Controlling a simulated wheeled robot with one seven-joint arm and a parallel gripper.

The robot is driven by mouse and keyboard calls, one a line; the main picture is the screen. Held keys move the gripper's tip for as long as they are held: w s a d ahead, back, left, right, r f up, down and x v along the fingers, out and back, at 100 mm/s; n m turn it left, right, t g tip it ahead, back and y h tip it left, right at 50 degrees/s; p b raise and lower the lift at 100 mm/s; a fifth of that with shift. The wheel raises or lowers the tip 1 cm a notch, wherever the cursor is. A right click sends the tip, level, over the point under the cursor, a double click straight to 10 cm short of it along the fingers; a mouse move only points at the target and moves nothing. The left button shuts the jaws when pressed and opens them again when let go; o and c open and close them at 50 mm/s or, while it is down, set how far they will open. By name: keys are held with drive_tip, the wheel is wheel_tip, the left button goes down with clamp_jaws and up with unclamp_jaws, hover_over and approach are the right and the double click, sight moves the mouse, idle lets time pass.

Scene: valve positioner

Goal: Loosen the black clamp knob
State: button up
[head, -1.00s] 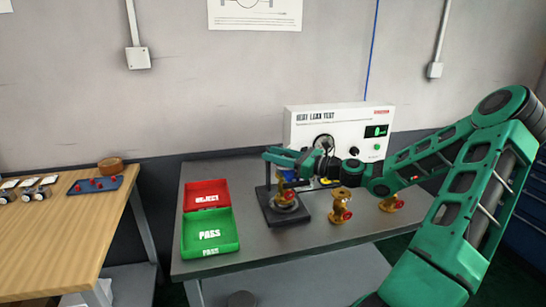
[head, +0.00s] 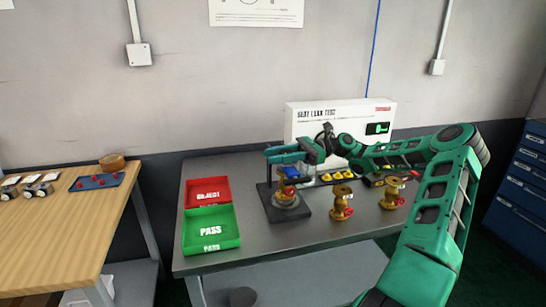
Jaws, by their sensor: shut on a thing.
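The clamp fixture has a black base plate (head: 303,211) and an upright black post on the grey table. A brass valve (head: 287,193) with a red part stands in it, with a blue part (head: 290,172) just above. My gripper (head: 283,156) reaches in from the right at the top of the fixture, over the valve. It is shut, by its place on the black clamp knob. The knob itself is hidden by the gripper, so I cannot see how far it is turned.
Brass valves (head: 342,202) stand right of the fixture. The white leak tester (head: 340,113) is behind my arm. A red reject tray (head: 207,191) and green pass tray (head: 211,231) lie left. A wooden bench (head: 70,225) is further left. The table front is clear.

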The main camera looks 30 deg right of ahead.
drive_tip(key=shift+s+d+n+g, duration=0.1)
drive_tip(key=shift+n+g, duration=0.6)
drive_tip(key=shift+g, duration=0.7)
drive_tip(key=o, duration=1.1)
drive_tip(key=shift+c, duration=0.2)
drive_tip(key=shift+s, duration=0.1)
drive_tip(key=shift+d, duration=0.1)
drive_tip(key=d, duration=1)
drive_tip(key=shift+s+d, duration=0.2)
drive_tip(key=shift+d, duration=0.1)
drive_tip(key=shift+a, duration=0.1)
